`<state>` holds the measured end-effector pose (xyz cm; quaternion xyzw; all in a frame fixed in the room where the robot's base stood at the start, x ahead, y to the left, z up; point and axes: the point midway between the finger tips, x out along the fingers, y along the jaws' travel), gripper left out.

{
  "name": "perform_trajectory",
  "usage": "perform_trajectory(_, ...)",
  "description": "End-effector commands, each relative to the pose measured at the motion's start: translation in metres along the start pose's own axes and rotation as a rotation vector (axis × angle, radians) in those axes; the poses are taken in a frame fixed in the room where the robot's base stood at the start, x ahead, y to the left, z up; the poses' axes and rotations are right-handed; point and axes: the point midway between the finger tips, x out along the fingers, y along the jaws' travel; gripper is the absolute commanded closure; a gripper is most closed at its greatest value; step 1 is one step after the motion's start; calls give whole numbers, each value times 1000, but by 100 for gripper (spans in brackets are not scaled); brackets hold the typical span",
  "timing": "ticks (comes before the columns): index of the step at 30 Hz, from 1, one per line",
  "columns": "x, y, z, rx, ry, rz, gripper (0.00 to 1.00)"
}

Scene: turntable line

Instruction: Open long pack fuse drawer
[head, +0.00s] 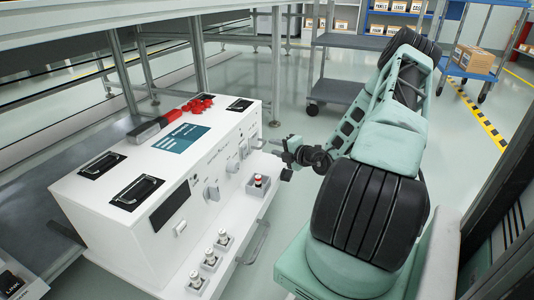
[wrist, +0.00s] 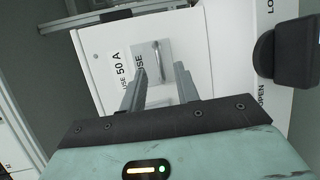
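In the wrist view a grey drawer front (wrist: 180,62) with a light bar handle (wrist: 157,52) sits in the white pack's end face. A label beside it reads "FUSE 50 A". My gripper (wrist: 160,80) is open, its two fingers apart and pointing at the drawer front just short of the handle, with nothing between them. In the head view the white pack (head: 120,215) stands on a bench, and my gripper (head: 283,150) is by its right end. The drawer front is hidden there, and whether the fingers touch anything is unclear.
A black knob (wrist: 272,52) sits near "OPEN" lettering, right of the drawer. A grey cart (head: 345,90) stands behind.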

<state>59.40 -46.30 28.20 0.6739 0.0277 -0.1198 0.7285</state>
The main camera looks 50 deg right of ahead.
Motion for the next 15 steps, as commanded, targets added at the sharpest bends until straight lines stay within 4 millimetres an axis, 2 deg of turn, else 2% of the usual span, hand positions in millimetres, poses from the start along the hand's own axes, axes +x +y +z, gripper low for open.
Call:
perform_trajectory(1,12,-6,0,-3,1,2,69)
perform_trajectory(6,36,-3,0,-3,1,2,69)
perform_trajectory(15,51,0,0,0,0,1,69)
